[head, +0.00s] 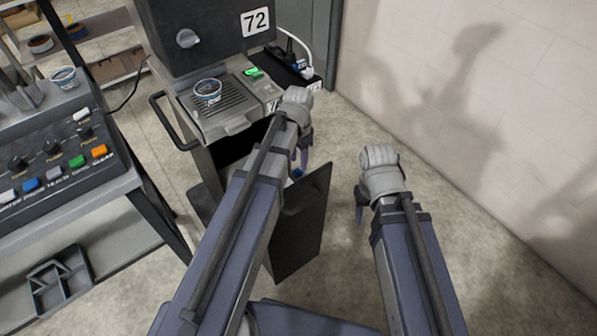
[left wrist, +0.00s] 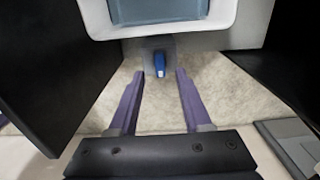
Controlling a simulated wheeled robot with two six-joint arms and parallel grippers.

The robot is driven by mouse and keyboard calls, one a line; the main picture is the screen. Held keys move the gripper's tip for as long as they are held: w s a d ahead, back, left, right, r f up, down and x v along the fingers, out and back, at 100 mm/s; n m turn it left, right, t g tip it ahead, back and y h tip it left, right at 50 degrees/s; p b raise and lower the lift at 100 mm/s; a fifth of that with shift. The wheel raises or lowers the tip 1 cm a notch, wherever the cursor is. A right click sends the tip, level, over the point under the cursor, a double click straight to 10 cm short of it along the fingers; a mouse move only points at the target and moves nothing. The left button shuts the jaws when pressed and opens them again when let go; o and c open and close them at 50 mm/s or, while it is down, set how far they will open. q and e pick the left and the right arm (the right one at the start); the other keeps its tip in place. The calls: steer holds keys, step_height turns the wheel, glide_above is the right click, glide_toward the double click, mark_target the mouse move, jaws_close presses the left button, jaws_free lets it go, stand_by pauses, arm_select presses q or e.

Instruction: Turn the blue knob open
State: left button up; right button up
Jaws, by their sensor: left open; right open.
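The blue knob (left wrist: 159,64) shows in the left wrist view on a small grey plate below a white-rimmed part. In that view it lies between and just beyond the fingertips of my left gripper (left wrist: 160,76). The purple fingers are open, with a gap on both sides of the knob; I see no contact. In the head view, a small bit of blue (head: 296,173) shows beneath my left gripper (head: 300,160), mostly hidden by the arm and a dark door. My right gripper (head: 360,208) is open and empty over the floor to the right.
An open dark door (head: 303,222) stands close beside my left arm. The machine marked 72 (head: 190,30) has a grille tray with a cup (head: 208,91) on it. A button console (head: 60,160) is at the left. Floor at the right is clear up to the wall (head: 470,100).

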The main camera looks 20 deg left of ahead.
mark_target(298, 169)
arm_select(q)
steer(key=shift+f+b, duration=1.5)
steer(key=shift+f, duration=0.5)
steer(key=shift+c, duration=0.4)
jaws_close()
